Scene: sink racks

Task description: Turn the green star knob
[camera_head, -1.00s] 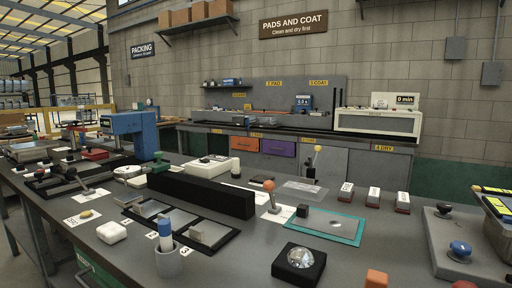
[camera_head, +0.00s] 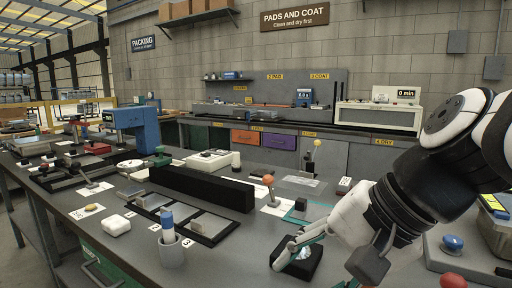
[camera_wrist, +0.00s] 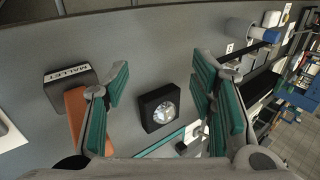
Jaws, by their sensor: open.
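A small green part (camera_head: 160,158) stands beside the blue press (camera_head: 137,126) at the left back of the near bench. It is too small in the head view to tell whether it is a star knob. No other green star knob can be made out. My gripper (camera_head: 318,266) is over the right front of the bench, far to the right of that green part. In the wrist view my gripper (camera_wrist: 160,75) is open and empty, its teal-padded fingers apart. A black box with a clear dome (camera_wrist: 160,107) shows below and between them.
A long black block (camera_head: 200,186), a cup with a blue-topped tool (camera_head: 170,252) and a blue knob (camera_head: 452,243) stand on the bench.

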